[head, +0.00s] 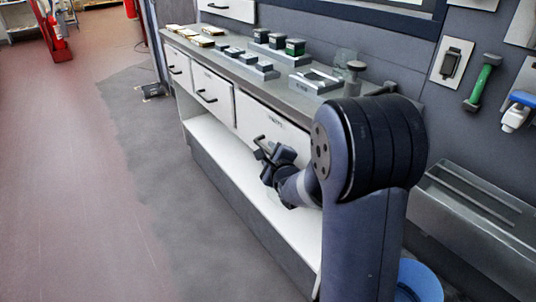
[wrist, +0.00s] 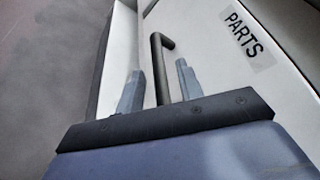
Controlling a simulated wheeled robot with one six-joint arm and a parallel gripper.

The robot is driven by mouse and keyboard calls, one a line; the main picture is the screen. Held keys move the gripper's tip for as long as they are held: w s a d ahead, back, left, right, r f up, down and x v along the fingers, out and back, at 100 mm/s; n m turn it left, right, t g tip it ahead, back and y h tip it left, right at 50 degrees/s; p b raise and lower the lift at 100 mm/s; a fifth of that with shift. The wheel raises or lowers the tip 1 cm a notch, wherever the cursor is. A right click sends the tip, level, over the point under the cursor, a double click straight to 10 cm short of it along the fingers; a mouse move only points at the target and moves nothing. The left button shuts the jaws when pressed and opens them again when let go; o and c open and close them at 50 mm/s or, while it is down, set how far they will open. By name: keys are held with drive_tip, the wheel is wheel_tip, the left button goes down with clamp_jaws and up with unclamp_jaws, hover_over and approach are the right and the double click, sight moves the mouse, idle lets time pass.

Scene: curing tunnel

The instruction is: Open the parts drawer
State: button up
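The parts drawer (head: 255,112) is the white front nearest my arm under the grey counter, and it looks shut. Its PARTS label (wrist: 248,35) reads clearly in the wrist view. The drawer's dark bar handle (wrist: 162,62) shows between my fingers there. My gripper (head: 265,153) is at the handle, in front of the drawer. In the wrist view my gripper (wrist: 158,67) is open, with one finger on each side of the handle and a visible gap on both sides. In the head view my gripper partly hides the handle.
Two more white drawers (head: 212,95) with dark handles are to the left. The counter (head: 225,62) above carries several small blocks and trays. An open white shelf (head: 225,150) lies below. A blue bucket (head: 420,280) stands at the lower right. The floor at left is clear.

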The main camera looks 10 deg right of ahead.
drive_tip(key=shift+x, duration=0.75)
drive_tip(key=shift+c, duration=0.2)
clamp_jaws()
